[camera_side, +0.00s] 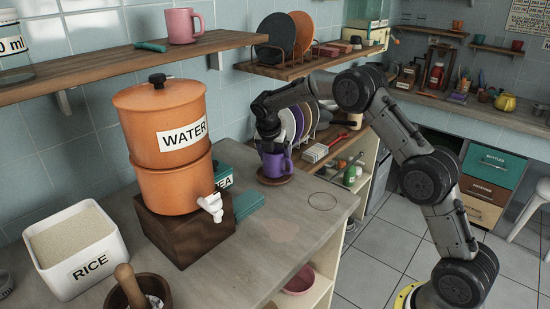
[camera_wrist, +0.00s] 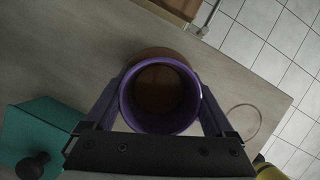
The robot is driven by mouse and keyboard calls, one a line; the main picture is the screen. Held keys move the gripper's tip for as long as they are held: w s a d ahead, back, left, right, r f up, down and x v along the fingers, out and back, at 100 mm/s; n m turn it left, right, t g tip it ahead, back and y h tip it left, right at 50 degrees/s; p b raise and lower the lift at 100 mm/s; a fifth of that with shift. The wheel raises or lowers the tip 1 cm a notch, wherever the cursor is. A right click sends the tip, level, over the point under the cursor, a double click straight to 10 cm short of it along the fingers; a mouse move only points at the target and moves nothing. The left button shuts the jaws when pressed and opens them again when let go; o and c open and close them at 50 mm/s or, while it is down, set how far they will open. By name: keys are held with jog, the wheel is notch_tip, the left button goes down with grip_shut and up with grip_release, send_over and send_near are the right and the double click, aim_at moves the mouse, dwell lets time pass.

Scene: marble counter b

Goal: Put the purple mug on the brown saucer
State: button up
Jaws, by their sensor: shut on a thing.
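The purple mug (camera_side: 276,163) is upright at the far part of the counter, beside the orange water dispenser. The brown saucer (camera_side: 275,180) lies on the counter directly under the mug. My gripper (camera_side: 272,149) reaches down over the mug from above and is shut on it. In the wrist view, the fingers of my gripper (camera_wrist: 160,112) press on both sides of the mug (camera_wrist: 161,70), whose inside looks brown and empty. A part of the saucer (camera_wrist: 150,54) shows behind its rim. I cannot tell whether the mug's base touches the saucer.
The orange water dispenser (camera_side: 170,140) on a dark wooden block and the teal tea box (camera_side: 222,176) stand left of the mug. A dish rack with plates (camera_side: 297,122) is behind. A white rice bin (camera_side: 75,248) is at the front left.

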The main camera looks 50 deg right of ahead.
jog(key=o, duration=1.5)
jog(key=shift+f, duration=0.1)
